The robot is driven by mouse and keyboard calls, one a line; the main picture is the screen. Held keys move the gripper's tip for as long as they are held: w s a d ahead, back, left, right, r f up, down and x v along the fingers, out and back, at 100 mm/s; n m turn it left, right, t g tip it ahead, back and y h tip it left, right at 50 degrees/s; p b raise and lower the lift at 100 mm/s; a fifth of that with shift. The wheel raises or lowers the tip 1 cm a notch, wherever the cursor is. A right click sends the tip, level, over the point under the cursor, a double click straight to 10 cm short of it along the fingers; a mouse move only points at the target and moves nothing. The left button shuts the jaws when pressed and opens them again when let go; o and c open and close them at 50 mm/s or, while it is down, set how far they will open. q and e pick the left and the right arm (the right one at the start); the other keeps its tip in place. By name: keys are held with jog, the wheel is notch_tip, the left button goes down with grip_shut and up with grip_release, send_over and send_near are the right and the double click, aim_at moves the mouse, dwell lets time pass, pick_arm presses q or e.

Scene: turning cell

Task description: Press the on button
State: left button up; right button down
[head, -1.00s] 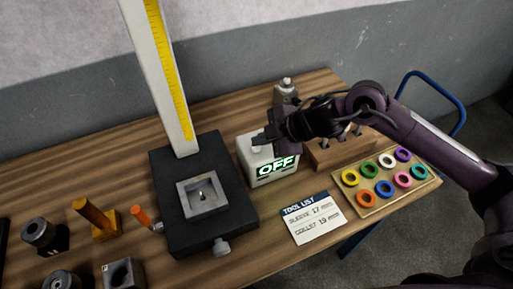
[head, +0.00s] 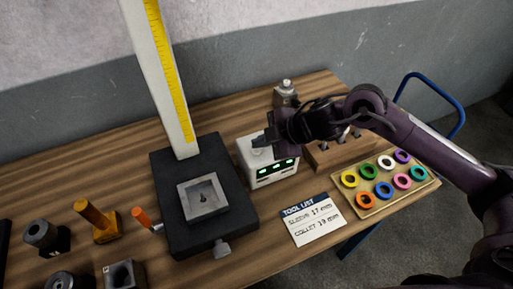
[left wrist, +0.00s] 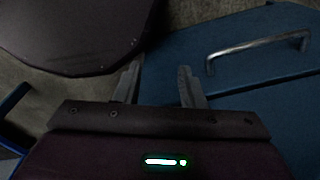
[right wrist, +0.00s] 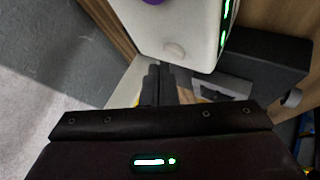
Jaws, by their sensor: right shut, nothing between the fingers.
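A white box (head: 265,181) stands on the bench in the head view, its front display showing green dashes. In the right wrist view the white box (right wrist: 185,18) has a pale round button (right wrist: 173,50) on one face and a purple part (right wrist: 153,1) at the top picture edge. My right gripper (head: 268,141) is shut and empty, its fingertips over the box's top in the head view; whether they touch it I cannot tell. The fingers (right wrist: 159,84) show together in the right wrist view. My left gripper (left wrist: 158,85) is open and empty, away from the bench top.
A black stand (head: 170,205) with a tall ruled column is left of the box. A tool list card (head: 315,231) lies in front. A tray of coloured rings (head: 421,190) and a wooden block (head: 330,157) are to the right.

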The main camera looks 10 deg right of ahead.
aim_at(261, 151)
notch_tip(261, 151, up, 6)
jog(key=p, duration=0.6)
jog(key=shift+r, duration=0.1)
dwell(0.4)
